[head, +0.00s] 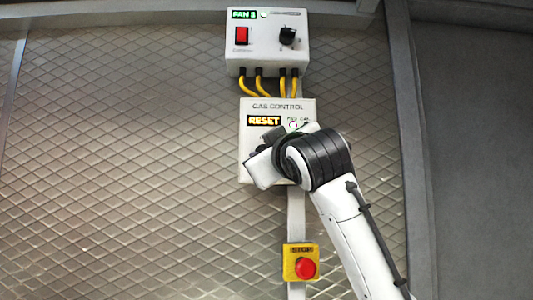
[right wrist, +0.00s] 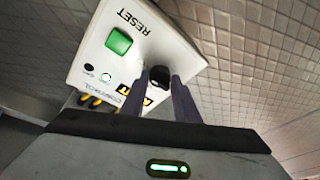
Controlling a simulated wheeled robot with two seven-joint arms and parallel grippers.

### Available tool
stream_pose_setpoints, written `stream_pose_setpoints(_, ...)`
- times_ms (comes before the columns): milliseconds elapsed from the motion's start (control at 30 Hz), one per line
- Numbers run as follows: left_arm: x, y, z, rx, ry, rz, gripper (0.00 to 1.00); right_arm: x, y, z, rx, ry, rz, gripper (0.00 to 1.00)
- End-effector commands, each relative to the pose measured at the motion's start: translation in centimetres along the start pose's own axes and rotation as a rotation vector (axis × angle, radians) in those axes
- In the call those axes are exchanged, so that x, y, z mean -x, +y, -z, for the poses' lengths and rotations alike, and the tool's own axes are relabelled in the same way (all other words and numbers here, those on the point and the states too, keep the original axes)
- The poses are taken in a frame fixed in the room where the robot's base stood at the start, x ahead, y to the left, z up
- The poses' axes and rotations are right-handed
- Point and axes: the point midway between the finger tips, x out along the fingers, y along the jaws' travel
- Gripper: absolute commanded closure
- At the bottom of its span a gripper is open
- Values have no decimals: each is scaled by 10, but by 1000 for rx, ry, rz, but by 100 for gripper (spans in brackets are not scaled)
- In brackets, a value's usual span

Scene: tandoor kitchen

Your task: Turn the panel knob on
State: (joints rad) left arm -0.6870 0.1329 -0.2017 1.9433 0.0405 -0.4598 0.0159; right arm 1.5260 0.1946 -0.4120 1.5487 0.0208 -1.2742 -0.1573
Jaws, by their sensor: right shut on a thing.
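In the right wrist view the same panel (right wrist: 92,58) looks tilted and carries a black knob (right wrist: 160,80) near one edge. My right gripper (right wrist: 161,73) is shut on this knob, one finger on each side of it. In the head view my right gripper (head: 262,166) covers the lower part of the panel and hides the knob. The knob's marks cannot be read. My left gripper is not in view.
Above is a fan box (head: 265,54) with a red switch (head: 241,36) and a black dial (head: 288,36). Yellow cables (head: 261,84) join the boxes. A red stop button (head: 306,268) is below.

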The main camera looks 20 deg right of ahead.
Motion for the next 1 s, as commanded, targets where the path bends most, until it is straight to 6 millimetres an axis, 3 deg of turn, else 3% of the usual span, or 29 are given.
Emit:
stream_pose_setpoints(167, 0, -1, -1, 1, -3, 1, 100, 0, 1, 1, -4, 1, -1, 94)
stream_pose_setpoints(200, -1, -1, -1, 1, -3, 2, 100, 0, 1, 1, -4, 1, -1, 65)
stream_pose_setpoints(267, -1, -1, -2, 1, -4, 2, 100, 0, 1, 1, -4, 1, -1, 55)
stream_pose_setpoints(667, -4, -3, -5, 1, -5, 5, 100, 8, 0, 0, 0, 2, -1, 55)
stream_pose_setpoints(1000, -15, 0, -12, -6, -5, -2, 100, 71, 0, -1, -2, 5, -2, 55)
